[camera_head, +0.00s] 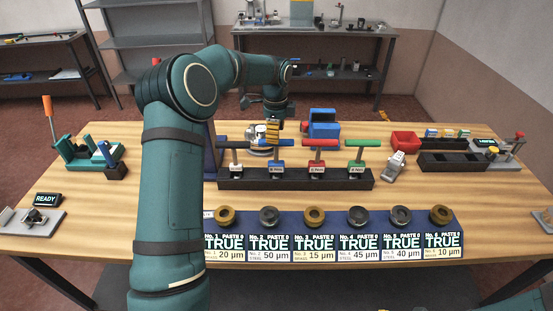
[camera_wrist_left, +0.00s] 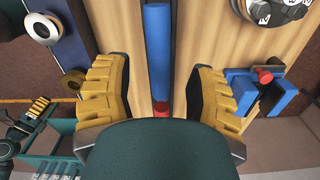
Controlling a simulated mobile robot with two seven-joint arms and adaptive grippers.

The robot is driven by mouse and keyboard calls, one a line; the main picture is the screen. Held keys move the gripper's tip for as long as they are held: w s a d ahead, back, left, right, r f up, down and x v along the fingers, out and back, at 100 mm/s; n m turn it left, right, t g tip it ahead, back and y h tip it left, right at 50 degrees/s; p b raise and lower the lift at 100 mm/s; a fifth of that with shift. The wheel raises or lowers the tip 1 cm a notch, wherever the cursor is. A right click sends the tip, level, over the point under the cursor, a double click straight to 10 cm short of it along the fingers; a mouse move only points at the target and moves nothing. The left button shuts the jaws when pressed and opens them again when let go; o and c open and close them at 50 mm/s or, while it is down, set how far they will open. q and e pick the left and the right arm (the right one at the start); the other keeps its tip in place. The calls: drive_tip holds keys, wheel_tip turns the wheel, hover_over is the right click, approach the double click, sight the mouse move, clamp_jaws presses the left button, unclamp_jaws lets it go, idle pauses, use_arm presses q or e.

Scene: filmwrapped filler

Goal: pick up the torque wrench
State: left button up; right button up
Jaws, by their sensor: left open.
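My left gripper (camera_head: 272,131) hangs over the table behind the black rack, at the end of the raised arm. In the left wrist view its yellow ribbed fingers (camera_wrist_left: 160,98) are open and wide apart. Between them, in the picture, lies a long blue handle (camera_wrist_left: 158,50) with a red part (camera_wrist_left: 161,108) near its lower end; it looks like the torque wrench. Bare space shows between it and each finger. Its lower end is hidden by my gripper body. I cannot make the wrench out clearly in the head view.
A black rack (camera_head: 240,183) holds T-handled tools with black, blue, red and green grips. A blue device (camera_head: 322,124) stands behind it. Ring parts sit on a labelled panel (camera_head: 335,249) in front. A red bin (camera_head: 405,141) stands right. Bare wood shows at the right front.

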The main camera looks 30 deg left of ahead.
sight(276, 162)
use_arm(q)
drive_tip(key=shift+f, duration=3.4)
drive_tip(key=shift+d, duration=0.1)
clamp_jaws()
